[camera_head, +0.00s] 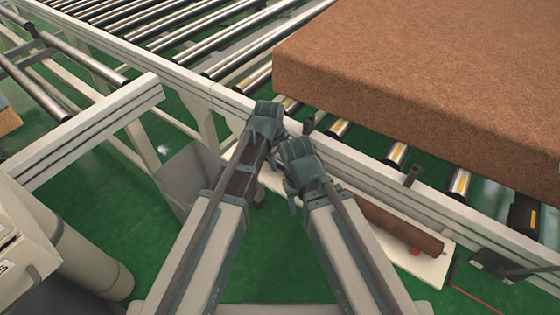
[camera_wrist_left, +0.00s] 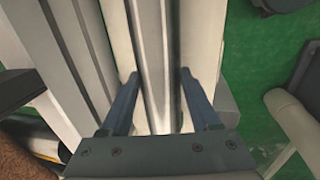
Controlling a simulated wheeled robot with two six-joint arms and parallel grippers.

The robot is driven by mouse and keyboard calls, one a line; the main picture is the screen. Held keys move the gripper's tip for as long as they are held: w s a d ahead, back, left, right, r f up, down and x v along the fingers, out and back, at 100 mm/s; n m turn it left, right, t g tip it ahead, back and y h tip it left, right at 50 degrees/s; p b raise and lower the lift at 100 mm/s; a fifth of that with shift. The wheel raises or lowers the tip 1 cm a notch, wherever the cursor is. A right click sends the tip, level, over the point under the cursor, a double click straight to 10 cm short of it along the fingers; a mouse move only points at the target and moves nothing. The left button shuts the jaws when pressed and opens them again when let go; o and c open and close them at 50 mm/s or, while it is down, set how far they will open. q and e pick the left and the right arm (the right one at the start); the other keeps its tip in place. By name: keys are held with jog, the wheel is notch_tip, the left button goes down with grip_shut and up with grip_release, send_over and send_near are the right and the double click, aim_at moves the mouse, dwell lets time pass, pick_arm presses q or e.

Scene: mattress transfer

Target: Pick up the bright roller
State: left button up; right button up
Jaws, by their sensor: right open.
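A bright, shiny metal roller (camera_wrist_left: 153,50) runs lengthwise up the middle of the left wrist view. It lies between the two dark fingers of my left gripper (camera_wrist_left: 160,105), with a visible gap on each side. In the head view my left gripper (camera_head: 265,118) is above the white ledge beside the conveyor frame. My right gripper (camera_head: 296,160) is just below and right of it, open. Both grippers and arms hide the bright roller in the head view.
A brown roller (camera_head: 405,226) lies on a white shelf (camera_head: 432,268) at the lower right. A brown mattress (camera_head: 430,80) rests on the conveyor rollers (camera_head: 398,154). The conveyor's white side rail (camera_head: 190,82) runs diagonally. A grey bin (camera_head: 183,177) stands left of my arms.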

pick_arm(q)
grip_shut()
jog(key=shift+r, duration=0.15)
pick_arm(e)
jog(key=shift+r, duration=0.15)
